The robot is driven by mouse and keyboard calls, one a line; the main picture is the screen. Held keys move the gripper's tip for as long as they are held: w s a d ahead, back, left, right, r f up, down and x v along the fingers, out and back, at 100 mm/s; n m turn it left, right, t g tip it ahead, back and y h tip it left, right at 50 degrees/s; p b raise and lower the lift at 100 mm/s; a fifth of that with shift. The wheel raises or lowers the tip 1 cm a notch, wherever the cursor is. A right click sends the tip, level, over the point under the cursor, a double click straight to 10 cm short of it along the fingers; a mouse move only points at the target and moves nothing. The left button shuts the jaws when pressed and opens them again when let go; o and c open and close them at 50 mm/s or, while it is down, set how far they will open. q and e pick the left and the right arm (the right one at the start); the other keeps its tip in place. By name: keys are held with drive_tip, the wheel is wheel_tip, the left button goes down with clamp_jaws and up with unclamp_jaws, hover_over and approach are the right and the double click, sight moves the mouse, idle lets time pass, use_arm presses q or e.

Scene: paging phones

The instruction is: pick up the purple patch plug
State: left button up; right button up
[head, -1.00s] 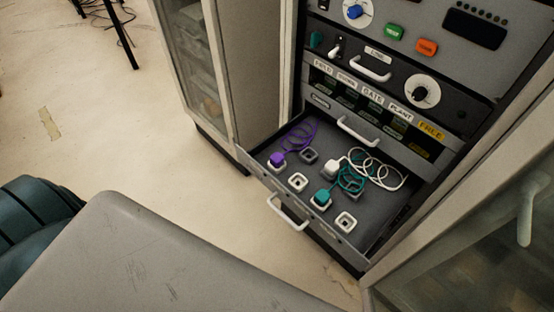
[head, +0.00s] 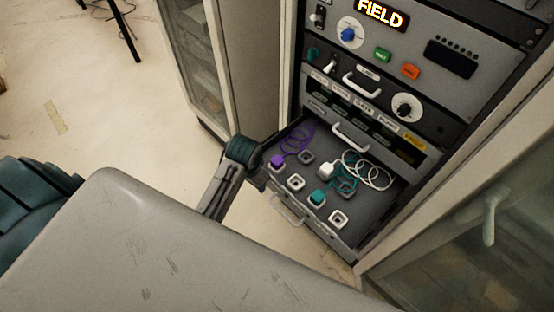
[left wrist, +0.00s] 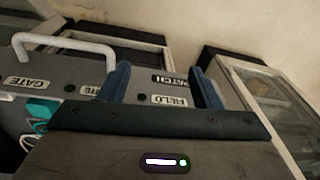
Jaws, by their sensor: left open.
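The purple patch plug (head: 277,160) sits at the left front of the open drawer (head: 362,208), its purple cord (head: 300,137) coiled behind it. My left arm reaches in beside the drawer's left front corner, its dark wrist just left of the plug. The fingers cannot be made out in the head view. In the left wrist view my left gripper (left wrist: 163,82) is open, with two blue fingers apart and nothing between them. Behind them is a grey panel with labels and a white handle. The purple plug is not seen in that view. My right gripper is not in view.
The drawer also holds a white plug (head: 325,169), a teal plug (head: 317,197), their cords and empty square sockets. A drawer handle (head: 287,209) sticks out in front. The cabinet panel above shows a lit FIELD display (head: 381,14). A glass-fronted cabinet stands on either side.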

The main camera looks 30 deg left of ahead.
use_arm(q)
wheel_tip(320, 180, up, 4)
wheel_tip(320, 180, up, 3)
drive_tip(key=m+g, duration=0.2)
hover_over(277, 160)
drive_tip(key=shift+h, duration=0.3)
drive_tip(key=f, duration=0.4)
drive_tip(key=shift+w+a+f+p, duration=0.15)
drive_tip(key=shift+a+p, duration=0.1)
drive_tip(key=shift+p, duration=0.05)
drive_tip(key=shift+d+f+p, duration=0.1)
drive_tip(key=shift+f+p, duration=0.4)
drive_tip(key=shift+f, duration=0.05)
wheel_tip(277, 160, down, 4)
drive_tip(key=shift+d+r+p, duration=0.1)
drive_tip(key=shift+r+p, duration=0.15)
drive_tip(key=shift+p, duration=0.6)
drive_tip(key=shift+f, duration=0.5)
drive_tip(key=c, duration=1.1)
